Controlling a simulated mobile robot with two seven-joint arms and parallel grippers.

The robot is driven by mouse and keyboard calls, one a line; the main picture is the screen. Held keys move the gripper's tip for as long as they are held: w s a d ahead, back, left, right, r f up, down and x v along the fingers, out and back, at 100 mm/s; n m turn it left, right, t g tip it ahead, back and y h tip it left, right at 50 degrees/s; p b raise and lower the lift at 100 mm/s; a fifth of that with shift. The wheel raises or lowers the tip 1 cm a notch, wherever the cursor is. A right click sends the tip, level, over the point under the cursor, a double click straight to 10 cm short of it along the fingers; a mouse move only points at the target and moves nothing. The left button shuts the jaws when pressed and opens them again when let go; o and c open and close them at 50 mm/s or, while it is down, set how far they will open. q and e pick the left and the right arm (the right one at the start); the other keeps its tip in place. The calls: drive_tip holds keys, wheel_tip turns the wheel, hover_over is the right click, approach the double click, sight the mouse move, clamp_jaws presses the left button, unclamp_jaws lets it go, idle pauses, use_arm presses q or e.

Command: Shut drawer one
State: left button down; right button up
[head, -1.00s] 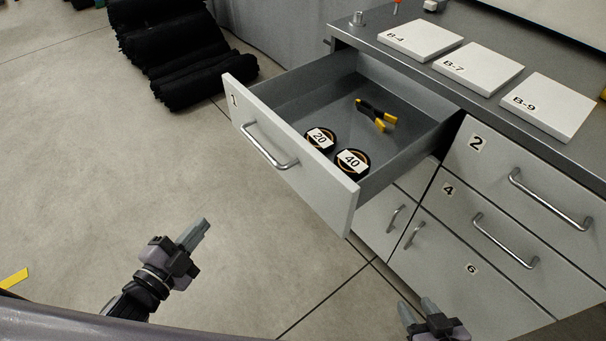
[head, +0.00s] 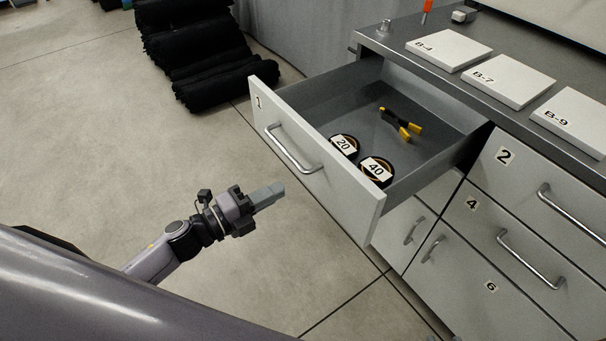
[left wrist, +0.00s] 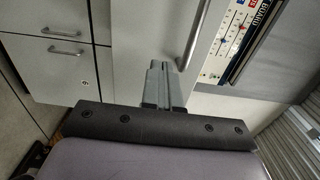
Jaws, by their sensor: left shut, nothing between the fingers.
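Drawer one (head: 340,180), with a white front marked 1 and a bar handle (head: 292,150), is pulled well out of the grey cabinet in the head view. My right gripper cannot be made out.
Drawers marked 2 (head: 530,170), 4 (head: 515,228) and 6 (head: 480,290) look closed. White plates B-4 (head: 448,50), B-7 (head: 508,82) and B-9 (head: 575,118) lie on the cabinet top. Black rolled material (head: 195,50) lies behind. The floor (head: 150,170) left of the drawer is clear.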

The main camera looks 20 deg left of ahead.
use_arm(q)
drive_tip(key=x, duration=0.7)
drive_tip(key=shift+w+d+p, duration=0.25)
drive_tip(key=shift+w+p, duration=0.05)
use_arm(e)
drive_tip(key=shift+r, duration=0.4)
use_arm(q)
drive_tip(key=shift+w, duration=0.1)
